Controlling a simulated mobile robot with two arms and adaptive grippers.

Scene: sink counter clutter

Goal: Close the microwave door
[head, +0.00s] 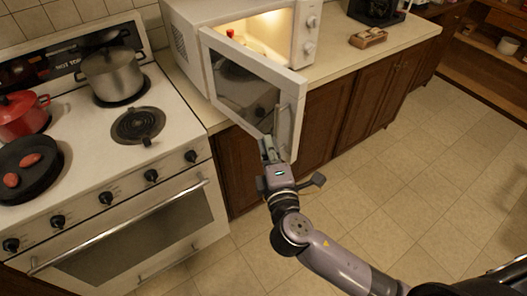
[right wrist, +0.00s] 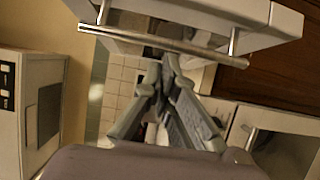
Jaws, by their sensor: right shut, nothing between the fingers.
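The white microwave (head: 190,45) stands on the counter with its door (head: 240,85) swung wide open toward the front. Its lit interior shows, with a small red-topped item inside. The door's vertical metal handle (head: 277,118) is on the door's outer side; in the right wrist view the handle (right wrist: 160,42) crosses the top as a bar. My right gripper (head: 267,145) is at the door's lower edge, close to the handle. Its fingers (right wrist: 163,65) are shut and empty, with tips near the bar; I cannot tell whether they touch it. My left gripper is not in view.
A white stove (head: 185,115) with a steel pot (head: 112,75), a red pot (head: 20,115) and a black pan (head: 40,165) stands to the left. A wooden holder (head: 368,38) sits on the counter right of the microwave. The tiled floor (head: 400,170) is open at the right.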

